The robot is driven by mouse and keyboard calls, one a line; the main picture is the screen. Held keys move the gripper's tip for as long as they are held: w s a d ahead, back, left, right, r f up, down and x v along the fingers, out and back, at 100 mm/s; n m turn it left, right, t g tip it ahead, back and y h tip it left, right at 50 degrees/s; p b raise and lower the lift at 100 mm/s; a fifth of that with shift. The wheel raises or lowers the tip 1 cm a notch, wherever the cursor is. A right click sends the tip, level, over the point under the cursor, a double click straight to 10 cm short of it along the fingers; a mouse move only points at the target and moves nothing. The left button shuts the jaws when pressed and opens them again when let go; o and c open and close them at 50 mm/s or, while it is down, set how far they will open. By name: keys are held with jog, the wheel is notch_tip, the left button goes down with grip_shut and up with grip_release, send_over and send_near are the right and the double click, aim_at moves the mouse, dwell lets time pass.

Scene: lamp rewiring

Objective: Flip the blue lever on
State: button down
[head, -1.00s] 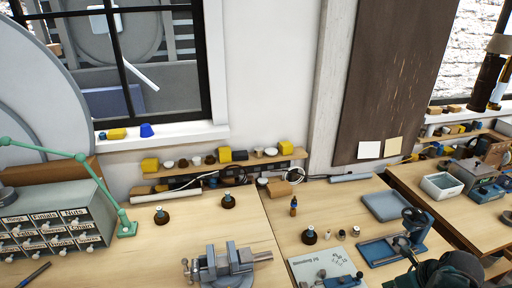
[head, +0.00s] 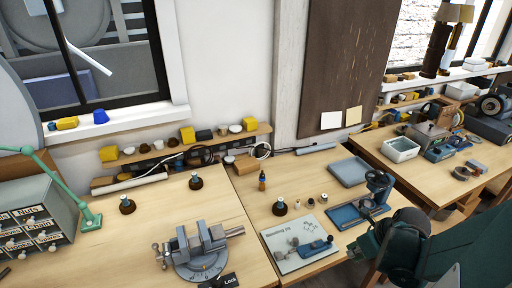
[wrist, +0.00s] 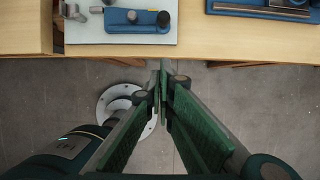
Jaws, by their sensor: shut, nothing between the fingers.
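A blue lever-like part with a dark round knob (head: 316,246) lies on a light grey printed board at the front of the workbench. It also shows at the top of the wrist view (wrist: 137,20), lying flat along the board. My gripper (wrist: 163,76) is shut and empty, with its green fingers together. In the wrist view its tips point toward the bench's front edge, over the floor, below and apart from the blue part. Which way the lever counts as on cannot be told.
The light grey board (head: 280,238) also carries small metal parts. A blue tool stand (head: 372,200) is right of it, and a grey vise (head: 200,248) is to its left. A bottle (head: 262,182) and small jars stand behind. The bench's front edge (wrist: 240,49) lies beyond my fingers.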

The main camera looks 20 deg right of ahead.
aim_at(331, 247)
jog(key=shift+w+f+b, duration=2.25)
jog(key=shift+w+f, duration=0.7)
jog(key=shift+w, duration=0.25)
jog(key=shift+d, duration=0.1)
jog(key=shift+w+d+f+n+y+b, duration=0.15)
jog(key=shift+w+d+n+b, duration=0.15)
jog(key=shift+w+n, duration=0.15)
jog(key=shift+w+d+r+n+y+b, duration=0.15)
jog(key=shift+w+d+n+b, duration=0.1)
jog(key=shift+w+n, duration=0.15)
jog(key=w+n+y+b, duration=0.1)
jog(key=w+n, duration=0.1)
jog(key=w, duration=0.1)
jog(key=w+d+n+g+b, duration=0.1)
jog(key=w+n, duration=0.2)
jog(key=w+n+y+b, duration=0.1)
jog(key=w+n, duration=0.1)
jog(key=w, duration=0.1)
jog(key=shift+d+f+n+y, duration=0.1)
jog(key=shift+d+n+y, duration=0.15)
jog(key=shift+d+y, duration=0.1)
jog(key=shift+w+a+n+g, duration=0.15)
jog(key=shift+w+n+g, duration=0.2)
jog(key=shift+w, duration=0.35)
jog(key=shift+w+a+b, duration=0.2)
jog(key=shift+w+b, duration=0.15)
jog(key=shift+w, duration=0.3)
